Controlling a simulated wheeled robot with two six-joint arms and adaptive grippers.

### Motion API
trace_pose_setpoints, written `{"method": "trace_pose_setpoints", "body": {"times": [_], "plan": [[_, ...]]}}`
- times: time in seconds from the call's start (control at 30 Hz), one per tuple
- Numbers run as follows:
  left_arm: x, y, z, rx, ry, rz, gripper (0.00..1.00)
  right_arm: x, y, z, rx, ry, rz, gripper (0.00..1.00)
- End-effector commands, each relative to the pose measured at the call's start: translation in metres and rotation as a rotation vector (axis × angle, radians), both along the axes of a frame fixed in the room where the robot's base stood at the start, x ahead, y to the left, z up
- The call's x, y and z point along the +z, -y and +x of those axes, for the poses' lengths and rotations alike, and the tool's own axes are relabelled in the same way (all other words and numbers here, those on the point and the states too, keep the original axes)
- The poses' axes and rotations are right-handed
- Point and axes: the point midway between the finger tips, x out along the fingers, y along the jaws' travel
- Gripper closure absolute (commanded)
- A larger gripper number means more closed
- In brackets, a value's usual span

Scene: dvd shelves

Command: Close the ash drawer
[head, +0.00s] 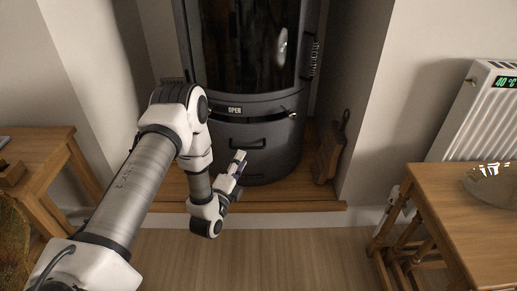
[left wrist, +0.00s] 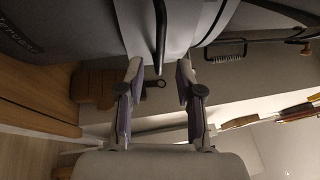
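The black stove (head: 262,98) stands in the alcove. Its ash drawer (head: 268,136) is the low curved front with a dark bar handle (head: 247,144); a dark gap runs above it. How far the drawer stands out is hard to tell. My left gripper (head: 240,165) is just in front of the drawer, below the handle, and partly covers the stove's lower front. A dark bar handle (left wrist: 160,38) shows just beyond the fingertips. My right gripper is not in view.
A wooden hearth ledge (head: 290,197) lies under the stove. A wooden object (head: 329,155) leans at the alcove's right side. A wooden table (head: 465,215) stands at right below a white radiator (head: 483,115), another table (head: 35,160) at left. The floor (head: 270,260) in front is clear.

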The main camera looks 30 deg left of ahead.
Motion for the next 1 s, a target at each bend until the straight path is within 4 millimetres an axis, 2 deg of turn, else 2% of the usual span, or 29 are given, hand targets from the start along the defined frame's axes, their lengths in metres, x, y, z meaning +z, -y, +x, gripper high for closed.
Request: {"method": "trace_pose_setpoints", "body": {"times": [0.1,0.3,0.57,0.6,0.7,0.9,1.0], "plan": [[0.000,-0.003,0.024,-0.001,0.005,0.000,0.64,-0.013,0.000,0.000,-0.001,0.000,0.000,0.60],[0.007,-0.008,0.054,-0.001,0.002,0.000,0.64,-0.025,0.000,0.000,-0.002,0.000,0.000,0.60],[0.011,-0.009,0.060,-0.001,-0.001,0.000,0.64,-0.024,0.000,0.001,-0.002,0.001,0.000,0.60],[0.011,-0.009,0.060,-0.001,-0.001,0.000,0.68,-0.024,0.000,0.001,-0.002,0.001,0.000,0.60],[0.011,-0.009,0.060,-0.001,-0.001,0.000,1.00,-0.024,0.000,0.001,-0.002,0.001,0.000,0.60],[0.011,-0.009,0.060,-0.001,-0.001,-0.001,1.00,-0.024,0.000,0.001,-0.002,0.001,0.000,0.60],[0.011,-0.012,0.066,-0.001,0.000,0.000,1.00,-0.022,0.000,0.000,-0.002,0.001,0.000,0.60]]}}
